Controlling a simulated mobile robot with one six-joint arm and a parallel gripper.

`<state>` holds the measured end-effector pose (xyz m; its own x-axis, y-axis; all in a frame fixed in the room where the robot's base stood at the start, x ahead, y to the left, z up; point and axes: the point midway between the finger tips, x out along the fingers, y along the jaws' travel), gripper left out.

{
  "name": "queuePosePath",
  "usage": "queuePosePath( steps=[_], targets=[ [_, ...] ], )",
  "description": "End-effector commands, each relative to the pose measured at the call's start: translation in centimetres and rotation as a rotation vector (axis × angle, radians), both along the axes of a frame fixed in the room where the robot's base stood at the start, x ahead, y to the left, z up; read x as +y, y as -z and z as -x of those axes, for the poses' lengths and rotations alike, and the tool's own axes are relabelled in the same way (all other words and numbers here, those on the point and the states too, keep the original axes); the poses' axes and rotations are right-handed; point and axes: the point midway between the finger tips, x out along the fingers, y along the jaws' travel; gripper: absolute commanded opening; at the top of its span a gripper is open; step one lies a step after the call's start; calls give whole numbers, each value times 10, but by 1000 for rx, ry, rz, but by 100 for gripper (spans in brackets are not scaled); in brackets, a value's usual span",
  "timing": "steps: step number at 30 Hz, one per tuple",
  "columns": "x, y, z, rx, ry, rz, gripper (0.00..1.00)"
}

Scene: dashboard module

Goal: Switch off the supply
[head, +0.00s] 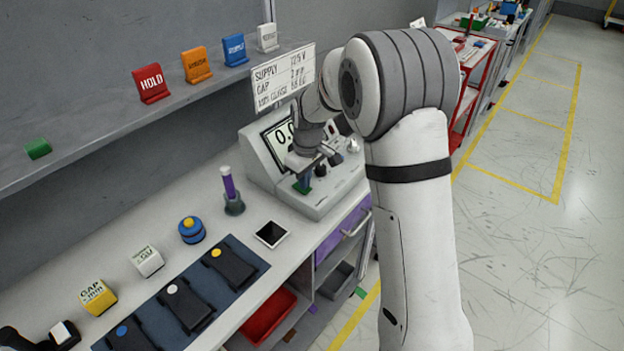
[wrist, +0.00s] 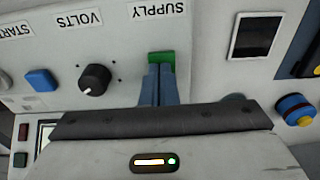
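The supply unit (head: 327,203) is a pale grey sloped box on the bench, with a display reading that starts "0." and is partly hidden by my arm. Its green supply switch (wrist: 161,62) sits beside the SUPPLY label, which appears upside down in the wrist view. The green also shows under my gripper in the head view (head: 302,187). My gripper (wrist: 160,72) has its two blue-grey fingers together with nothing visible between them. The fingertips are right at the green switch and overlap its lower part in the wrist view; I cannot tell whether they touch it.
A black knob (wrist: 94,79) by VOLTS and a blue button (wrist: 42,80) by START share the panel. A purple-topped tube (head: 229,184), a black square pad (head: 271,234) and a blue-yellow button (head: 191,229) stand left of the unit. A sign (head: 284,78) hangs above.

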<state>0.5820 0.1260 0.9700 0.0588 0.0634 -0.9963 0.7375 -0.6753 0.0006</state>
Motion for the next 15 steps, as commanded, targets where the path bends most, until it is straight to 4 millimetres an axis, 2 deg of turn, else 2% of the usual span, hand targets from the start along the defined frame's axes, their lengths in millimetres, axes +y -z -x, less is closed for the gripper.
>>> queuePosePath(
  steps=[1, 9, 13, 15],
  targets=[
    [6, 7, 1, 6, -4, -3, 0],
    [7, 6, 1, 3, -4, -5, 0],
    [5, -6, 1, 0, -3, -7, 0],
    [3, -19, 2, -3, -2, -7, 0]
  ],
)
